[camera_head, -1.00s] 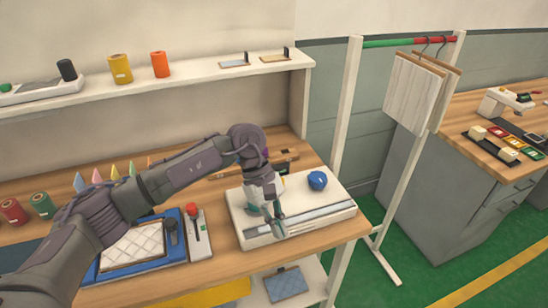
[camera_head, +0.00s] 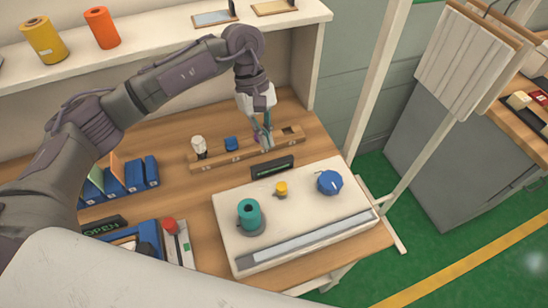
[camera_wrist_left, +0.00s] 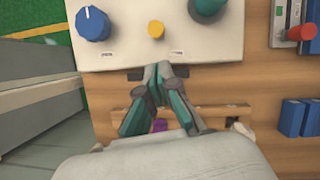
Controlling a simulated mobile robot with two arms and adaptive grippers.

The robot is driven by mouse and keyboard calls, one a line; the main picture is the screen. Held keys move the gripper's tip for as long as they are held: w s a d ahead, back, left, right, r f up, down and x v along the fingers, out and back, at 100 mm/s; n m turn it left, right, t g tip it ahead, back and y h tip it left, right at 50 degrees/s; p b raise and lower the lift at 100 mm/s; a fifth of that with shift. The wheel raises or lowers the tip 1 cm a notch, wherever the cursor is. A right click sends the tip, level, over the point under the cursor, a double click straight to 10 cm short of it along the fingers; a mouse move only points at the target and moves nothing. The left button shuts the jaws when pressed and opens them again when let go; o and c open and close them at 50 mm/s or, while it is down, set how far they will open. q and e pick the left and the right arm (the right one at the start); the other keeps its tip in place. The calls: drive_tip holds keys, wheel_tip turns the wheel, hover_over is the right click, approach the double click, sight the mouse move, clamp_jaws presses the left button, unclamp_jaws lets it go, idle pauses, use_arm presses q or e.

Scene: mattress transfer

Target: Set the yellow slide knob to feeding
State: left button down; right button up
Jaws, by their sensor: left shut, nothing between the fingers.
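The yellow slide knob (camera_head: 281,188) sits on the white device panel (camera_head: 310,222) between a teal cylinder (camera_head: 249,214) and a blue round knob (camera_head: 330,182). In the left wrist view the yellow knob (camera_wrist_left: 156,29) is beyond the fingertips, near the panel edge, with small labels on each side too small to read. My left gripper (camera_head: 266,144) is shut and empty, pointing down behind the device, over the wooden rack and apart from the yellow knob. It also shows in the left wrist view (camera_wrist_left: 160,82). My right gripper is out of view.
A small dark display (camera_head: 272,167) stands behind the panel. The wooden rack (camera_head: 213,165) holds a white piece and a blue piece. A red-topped lever (camera_head: 170,226) is left of the device. Shelf (camera_head: 170,42) above; clothes rack at right.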

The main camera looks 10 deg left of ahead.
sight(282, 191)
use_arm(q)
drive_tip(key=p+x, duration=0.4)
drive_tip(key=x, duration=0.5)
drive_tip(key=shift+s+f, duration=0.1)
drive_tip(key=shift+s, duration=0.05)
drive_tip(key=shift+d+f, duration=0.1)
drive_tip(key=shift+f, duration=0.3)
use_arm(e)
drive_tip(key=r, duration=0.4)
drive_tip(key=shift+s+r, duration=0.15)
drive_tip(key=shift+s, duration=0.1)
